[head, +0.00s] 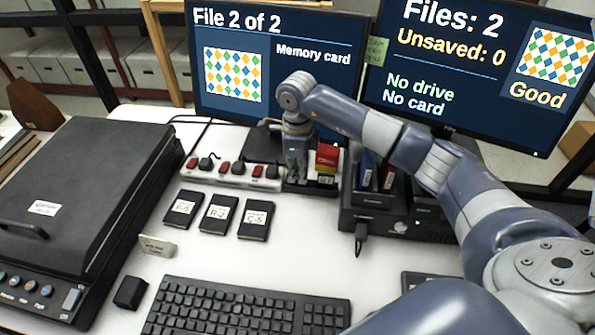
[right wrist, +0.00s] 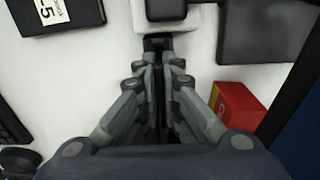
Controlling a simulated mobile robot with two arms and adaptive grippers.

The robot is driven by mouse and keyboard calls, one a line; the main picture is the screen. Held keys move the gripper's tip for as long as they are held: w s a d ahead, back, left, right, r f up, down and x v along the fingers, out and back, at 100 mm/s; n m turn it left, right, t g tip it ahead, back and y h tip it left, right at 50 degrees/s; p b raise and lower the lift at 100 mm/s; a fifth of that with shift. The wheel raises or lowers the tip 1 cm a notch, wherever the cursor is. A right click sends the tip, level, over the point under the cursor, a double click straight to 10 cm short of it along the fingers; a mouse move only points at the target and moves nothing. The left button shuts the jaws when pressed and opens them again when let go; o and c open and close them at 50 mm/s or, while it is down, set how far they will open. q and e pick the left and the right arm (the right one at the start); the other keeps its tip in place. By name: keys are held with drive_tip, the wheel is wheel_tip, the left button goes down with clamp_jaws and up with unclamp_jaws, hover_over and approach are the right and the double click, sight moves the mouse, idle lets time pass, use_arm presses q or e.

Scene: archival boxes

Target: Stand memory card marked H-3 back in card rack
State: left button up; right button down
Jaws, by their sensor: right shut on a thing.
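My right gripper (head: 297,178) points down at the black card rack (head: 325,186), beside the computer. It is shut on a thin dark thing, mostly hidden between the fingers; I cannot read a mark on it, so I cannot confirm that it is memory card H-3. In the right wrist view the fingers (right wrist: 157,50) come close together around a narrow dark strip. My left gripper is not in view.
A power strip (head: 230,173) with red switches lies left of the rack. Black labelled cases, including C-5 (head: 256,220), lie in front. The computer (head: 395,222) stands right, with a plug-like piece (head: 361,235) at its front. Screens (head: 470,70) stand behind; a keyboard (head: 245,308) lies in front.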

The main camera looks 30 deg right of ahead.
drive_tip(key=c, duration=1.7)
unclamp_jaws()
wheel_tip(320, 180, up, 12)
